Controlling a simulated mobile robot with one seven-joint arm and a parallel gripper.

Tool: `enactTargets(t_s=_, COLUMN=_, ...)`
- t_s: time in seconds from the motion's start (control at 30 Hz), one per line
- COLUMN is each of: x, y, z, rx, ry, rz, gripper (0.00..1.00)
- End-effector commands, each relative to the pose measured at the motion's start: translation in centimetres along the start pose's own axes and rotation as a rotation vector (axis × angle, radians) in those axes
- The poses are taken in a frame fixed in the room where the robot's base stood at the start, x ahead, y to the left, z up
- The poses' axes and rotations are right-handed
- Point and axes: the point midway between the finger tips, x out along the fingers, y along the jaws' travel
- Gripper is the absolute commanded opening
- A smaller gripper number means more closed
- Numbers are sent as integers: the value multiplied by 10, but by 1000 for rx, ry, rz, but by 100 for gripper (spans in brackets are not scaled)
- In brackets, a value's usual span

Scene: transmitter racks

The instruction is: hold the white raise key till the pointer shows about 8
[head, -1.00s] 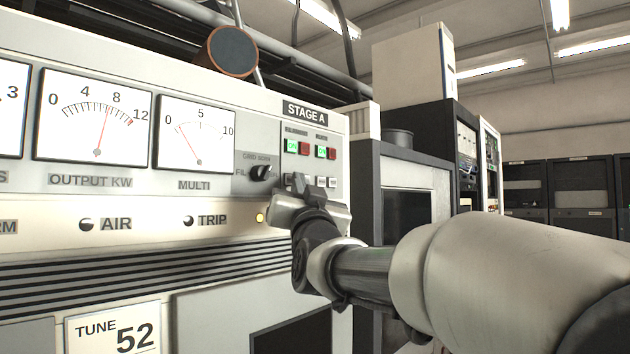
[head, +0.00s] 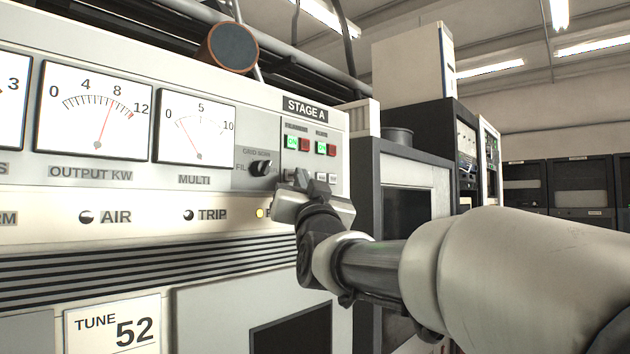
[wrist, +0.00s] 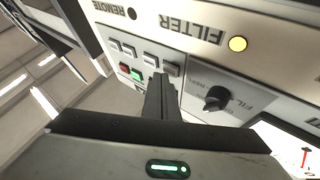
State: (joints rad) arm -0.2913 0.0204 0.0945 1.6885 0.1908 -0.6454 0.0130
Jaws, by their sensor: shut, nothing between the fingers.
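The OUTPUT KW meter (head: 95,110) has a 0 to 12 scale, and its red pointer (head: 105,122) stands a little below 8. The small white keys (head: 327,178) sit in a row under the green and red buttons on the STAGE A panel; they also show in the wrist view (wrist: 172,69). Their lettering is too small to read, so I cannot tell which is the raise key. My gripper (head: 312,180) is shut and empty, with its fingertips (wrist: 158,78) at the left pair of keys, partly hiding them. Contact is hard to tell.
A black selector knob (head: 260,168) sits close left of my gripper, above a lit yellow lamp (head: 260,212). Green ON and red buttons (head: 298,144) are just above the keys.

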Motion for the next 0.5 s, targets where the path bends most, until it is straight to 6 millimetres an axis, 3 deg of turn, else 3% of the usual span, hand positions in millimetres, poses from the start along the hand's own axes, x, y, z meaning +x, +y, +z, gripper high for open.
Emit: enactTargets(t_s=0.5, x=-9, y=7, z=-4, rx=0, ry=3, rz=2, gripper=0)
